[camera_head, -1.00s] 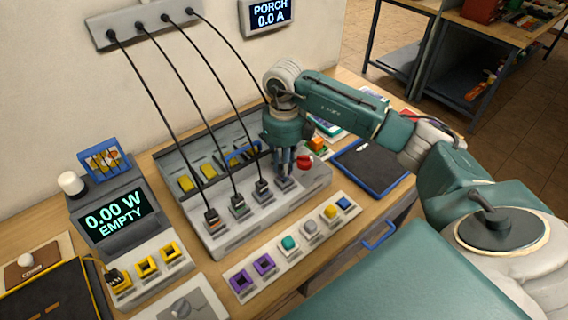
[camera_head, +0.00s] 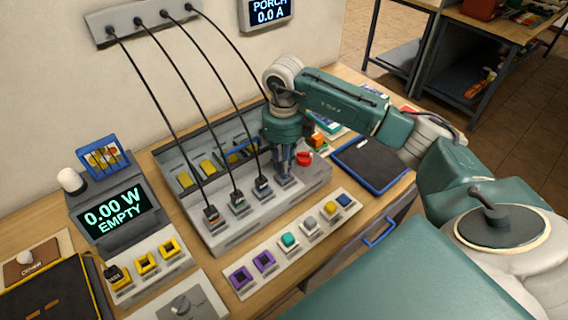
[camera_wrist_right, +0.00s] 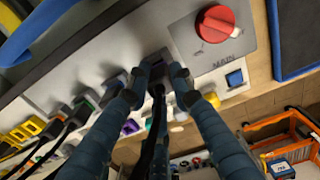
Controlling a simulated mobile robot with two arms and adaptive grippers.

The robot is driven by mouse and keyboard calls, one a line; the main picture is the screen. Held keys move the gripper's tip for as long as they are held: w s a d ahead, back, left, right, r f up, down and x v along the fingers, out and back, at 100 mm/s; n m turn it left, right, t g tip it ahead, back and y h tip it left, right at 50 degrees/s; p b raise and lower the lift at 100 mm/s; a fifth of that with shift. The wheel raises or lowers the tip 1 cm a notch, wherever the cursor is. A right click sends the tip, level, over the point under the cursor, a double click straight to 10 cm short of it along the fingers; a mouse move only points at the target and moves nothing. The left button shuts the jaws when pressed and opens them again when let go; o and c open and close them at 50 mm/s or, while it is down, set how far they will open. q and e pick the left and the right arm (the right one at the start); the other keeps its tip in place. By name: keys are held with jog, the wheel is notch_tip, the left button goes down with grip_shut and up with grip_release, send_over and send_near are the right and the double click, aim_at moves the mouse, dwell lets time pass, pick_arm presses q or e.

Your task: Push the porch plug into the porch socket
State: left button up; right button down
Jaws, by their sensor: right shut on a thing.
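My right gripper (camera_head: 284,172) points down over the rightmost socket position of the grey socket panel (camera_head: 228,242). In the right wrist view its fingers (camera_wrist_right: 168,80) are shut on a dark plug with a black cable (camera_wrist_right: 158,130). I take this to be the porch plug; no label on it can be read. The fingers hide most of the plug and the socket under it, so I cannot tell how deep the plug sits. A wall display (camera_head: 268,14) reads PORCH 0.0 A. My left gripper is not in view.
Three other cabled plugs (camera_head: 211,212) stand in a row left of my gripper. A red MAIN knob (camera_wrist_right: 216,23) is close on its right. A strip of coloured buttons (camera_head: 288,241) lies in front. A blue-edged dark tray (camera_head: 372,165) lies to the right.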

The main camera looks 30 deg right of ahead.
jog(key=shift+f+b, duration=0.6)
dwell(0.7)
jog(key=c, duration=1.8)
grip_release()
jog(key=shift+r, duration=0.15)
jog(key=shift+r+p, duration=3.5)
jog(key=shift+r, duration=1.95)
jog(key=shift+f, duration=0.1)
